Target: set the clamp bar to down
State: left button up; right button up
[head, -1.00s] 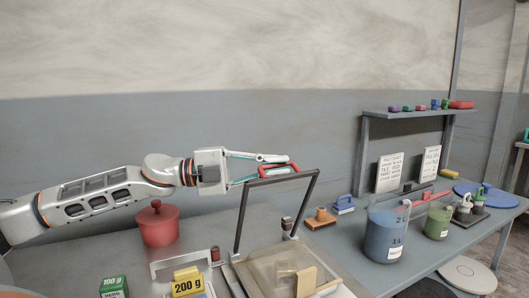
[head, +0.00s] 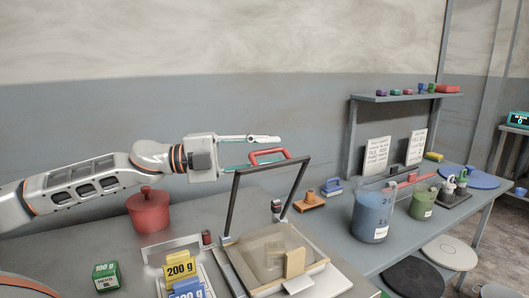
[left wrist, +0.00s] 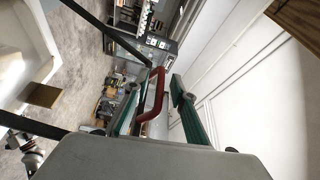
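The clamp bar (head: 231,205) is a dark frame standing up, slightly tilted, over the pale clamp bed (head: 285,255). Its red handle (head: 268,153) is on the top crosspiece and also shows in the left wrist view (left wrist: 152,94). My left gripper (head: 278,152) reaches in from the left at handle height. Its two fingers are spread apart and it is open. In the left wrist view the red handle shows between the green-padded fingers, which do not appear closed on it. My right gripper is not in view.
A red pot (head: 149,212) stands below my left arm. Weight boxes, yellow (head: 180,268) and green (head: 106,277), stand at the front left. A blue jug (head: 371,217) and green jug (head: 422,204) stand right. A shelf (head: 405,96) rises behind them.

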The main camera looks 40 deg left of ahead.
pick_arm(q)
jog(key=shift+s+a, duration=0.3)
jog(key=shift+s, duration=0.1)
jog(key=shift+v, duration=3.3)
jog(key=shift+w, duration=0.1)
jog(key=shift+c, duration=0.4)
